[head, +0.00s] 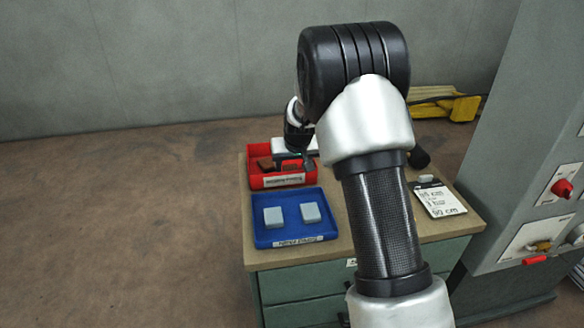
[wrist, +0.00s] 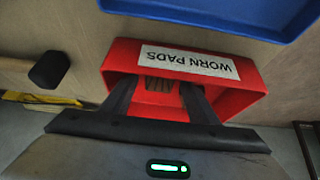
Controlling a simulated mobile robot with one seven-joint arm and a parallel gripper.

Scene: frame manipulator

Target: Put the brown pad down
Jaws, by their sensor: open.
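The red bin (head: 256,181) stands at the back left of the cabinet top; its label reads "WORN PADS" in the wrist view (wrist: 258,88). Brown pads (head: 264,164) lie inside it, partly hidden by my gripper in the head view. My gripper (wrist: 159,86) is open over the bin, with its two fingers reaching in past the labelled wall. A brown pad (wrist: 158,84) shows between the fingertips, low in the bin. The fingers stand apart, and I cannot tell whether either one touches the pad.
A blue tray (head: 290,234) with two light grey pads (head: 273,217) stands in front of the red bin. A written card (head: 440,201) lies at the right of the cabinet top. A grey machine panel (head: 545,215) with a red knob (head: 562,188) rises at the right.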

